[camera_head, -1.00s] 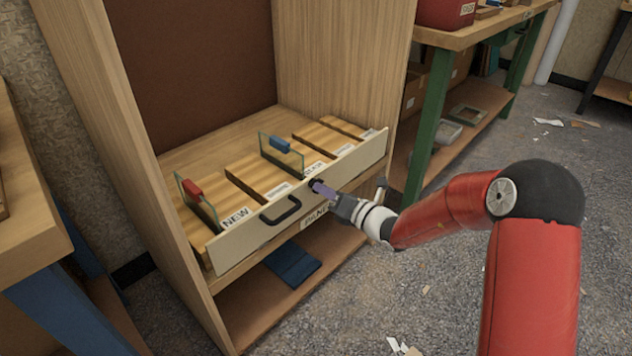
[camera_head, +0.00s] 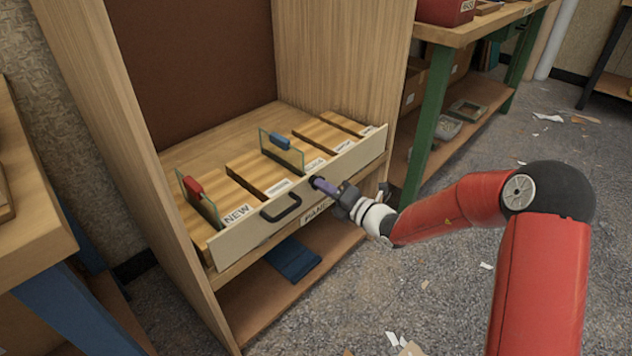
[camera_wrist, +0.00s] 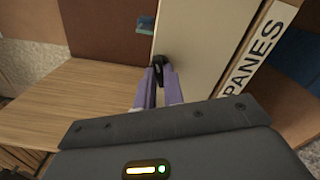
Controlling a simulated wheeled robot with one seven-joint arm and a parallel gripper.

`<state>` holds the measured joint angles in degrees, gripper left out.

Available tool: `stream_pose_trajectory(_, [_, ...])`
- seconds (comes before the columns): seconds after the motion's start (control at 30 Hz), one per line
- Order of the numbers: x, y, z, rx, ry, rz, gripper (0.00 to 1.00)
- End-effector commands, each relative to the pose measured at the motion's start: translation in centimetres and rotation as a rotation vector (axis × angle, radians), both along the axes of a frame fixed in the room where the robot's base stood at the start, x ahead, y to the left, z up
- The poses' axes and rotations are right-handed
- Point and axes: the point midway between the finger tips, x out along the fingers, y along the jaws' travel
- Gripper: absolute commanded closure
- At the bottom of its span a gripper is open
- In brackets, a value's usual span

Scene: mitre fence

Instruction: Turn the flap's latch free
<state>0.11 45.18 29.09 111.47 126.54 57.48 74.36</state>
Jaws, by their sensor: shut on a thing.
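The flap (camera_head: 240,244) is a cream front panel standing upright before the wooden slots, with a black pull handle (camera_head: 281,208) left of its middle. The latch is a small dark piece (camera_head: 312,180) near the flap's upper edge, right of the handle, mostly covered by my fingers. My gripper (camera_head: 320,184) has its purple fingers shut on it. In the wrist view the black latch (camera_wrist: 158,62) sits between the fingertips, against the cream flap (camera_wrist: 198,42). How far the latch is turned cannot be told.
Glass panes with a red grip (camera_head: 193,188) and a blue grip (camera_head: 280,141) stand in the slots behind the flap. A PANES label (camera_head: 315,211) is below it. Cabinet walls rise on both sides; a green-legged bench (camera_head: 428,125) stands right.

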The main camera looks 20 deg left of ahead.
Motion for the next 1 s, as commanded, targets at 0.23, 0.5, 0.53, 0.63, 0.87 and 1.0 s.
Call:
stream_pose_trajectory(0.23, [-0.02,-0.08,-0.16,0.090,0.226,0.000,1.00])
stream_pose_trajectory(0.5, [-0.02,-0.09,-0.17,0.097,0.242,0.000,1.00])
stream_pose_trajectory(0.53, [0.00,-0.11,-0.17,0.106,0.263,-0.001,1.00])
stream_pose_trajectory(0.63, [0.00,-0.11,-0.15,0.147,0.361,-0.001,1.00])
stream_pose_trajectory(0.87, [-0.02,-0.02,-0.07,0.145,0.357,0.000,0.77])
stream_pose_trajectory(1.0, [-0.03,-0.05,-0.04,0.146,0.355,0.000,0.77])
